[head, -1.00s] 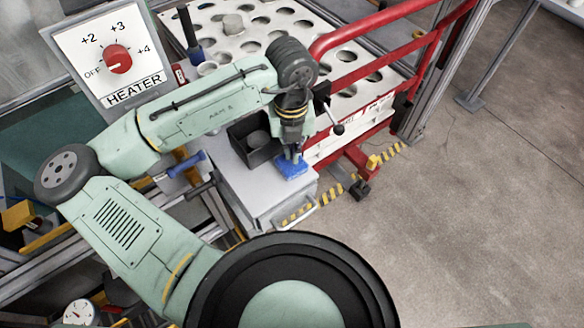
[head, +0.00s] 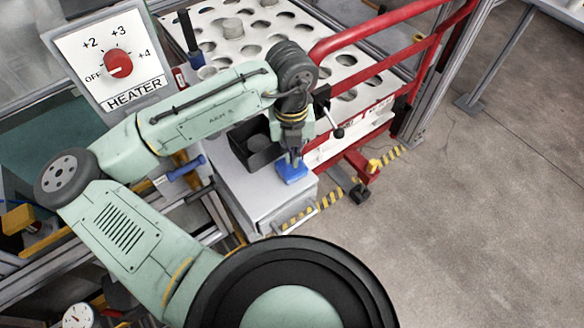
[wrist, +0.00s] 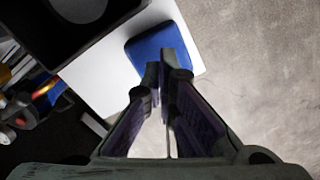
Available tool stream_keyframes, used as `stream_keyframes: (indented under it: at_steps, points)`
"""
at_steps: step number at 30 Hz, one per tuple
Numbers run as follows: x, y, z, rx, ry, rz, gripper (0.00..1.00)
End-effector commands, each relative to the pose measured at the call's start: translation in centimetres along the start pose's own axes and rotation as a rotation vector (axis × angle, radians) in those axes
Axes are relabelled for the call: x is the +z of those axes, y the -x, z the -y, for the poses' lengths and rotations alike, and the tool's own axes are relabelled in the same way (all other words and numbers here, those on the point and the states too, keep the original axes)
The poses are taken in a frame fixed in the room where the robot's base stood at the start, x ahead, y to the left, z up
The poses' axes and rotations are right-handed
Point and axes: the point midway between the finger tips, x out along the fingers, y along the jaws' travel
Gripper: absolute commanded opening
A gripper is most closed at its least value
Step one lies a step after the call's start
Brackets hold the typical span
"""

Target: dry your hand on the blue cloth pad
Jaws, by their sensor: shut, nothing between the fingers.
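The blue cloth pad (head: 292,174) lies on the front right corner of a pale grey box top. My gripper (head: 293,160) points down over the pad's far part and partly hides it in the head view.
A black open bin (head: 257,150) stands on the same box (head: 262,198), close left of my gripper. A red rail (head: 360,62) and a white perforated table (head: 225,48) are behind. A heater dial panel (head: 112,60) is at upper left. The floor at right is open.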

Motion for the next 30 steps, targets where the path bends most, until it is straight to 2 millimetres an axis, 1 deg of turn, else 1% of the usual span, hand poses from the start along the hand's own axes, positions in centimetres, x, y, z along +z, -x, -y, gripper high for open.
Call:
stream_keyframes:
  at_steps: [11, 30]
  points:
    - [0.0, -0.1, 0.0, 0.0, 0.0, 0.0, 0.0]
    - [0.0, -2.0, 0.0, -0.001, 0.0, -0.001, 0.0]
